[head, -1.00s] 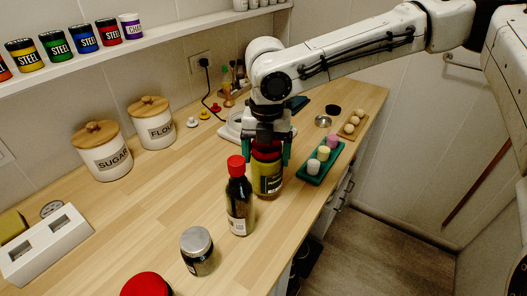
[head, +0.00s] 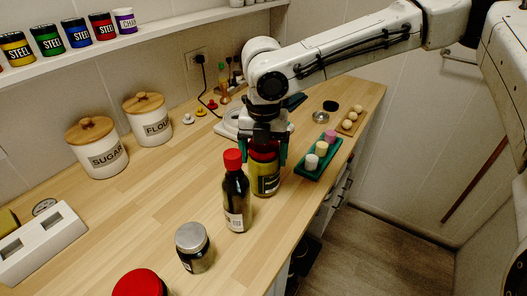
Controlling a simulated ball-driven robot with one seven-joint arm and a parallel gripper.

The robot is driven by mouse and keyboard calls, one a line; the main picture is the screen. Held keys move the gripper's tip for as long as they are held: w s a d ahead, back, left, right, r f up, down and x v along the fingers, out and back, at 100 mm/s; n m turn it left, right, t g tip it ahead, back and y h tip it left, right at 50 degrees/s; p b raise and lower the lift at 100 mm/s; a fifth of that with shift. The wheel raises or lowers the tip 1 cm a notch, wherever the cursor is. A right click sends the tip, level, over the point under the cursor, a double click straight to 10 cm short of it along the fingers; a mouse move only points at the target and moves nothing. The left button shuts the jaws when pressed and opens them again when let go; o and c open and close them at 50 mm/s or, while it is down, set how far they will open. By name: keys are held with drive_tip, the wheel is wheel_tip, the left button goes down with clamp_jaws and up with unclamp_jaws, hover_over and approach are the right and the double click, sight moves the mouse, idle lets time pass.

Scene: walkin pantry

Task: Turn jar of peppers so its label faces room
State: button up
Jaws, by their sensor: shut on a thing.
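The jar of peppers (head: 264,181) has a red lid and yellow-green contents, and appears to stand upright on the wooden counter. A dark green label with a pale patch shows on its front right side. My gripper (head: 264,152) points down from above, its green-tipped fingers shut around the jar's upper part. The jar's far side is hidden.
A dark bottle (head: 236,200) with a red cap stands close in front of the jar, to its left. A green tray (head: 310,175) with small cups is to the right. A silver-lidded jar (head: 194,247) stands nearer. The left middle counter is clear.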

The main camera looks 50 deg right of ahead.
drive_tip(key=shift+f, duration=0.4)
drive_tip(key=o, duration=1.5)
drive_tip(key=shift+o, duration=0.2)
wheel_tip(320, 180, up, 11)
drive_tip(key=shift+f+p, duration=0.1)
drive_tip(key=shift+p, duration=0.35)
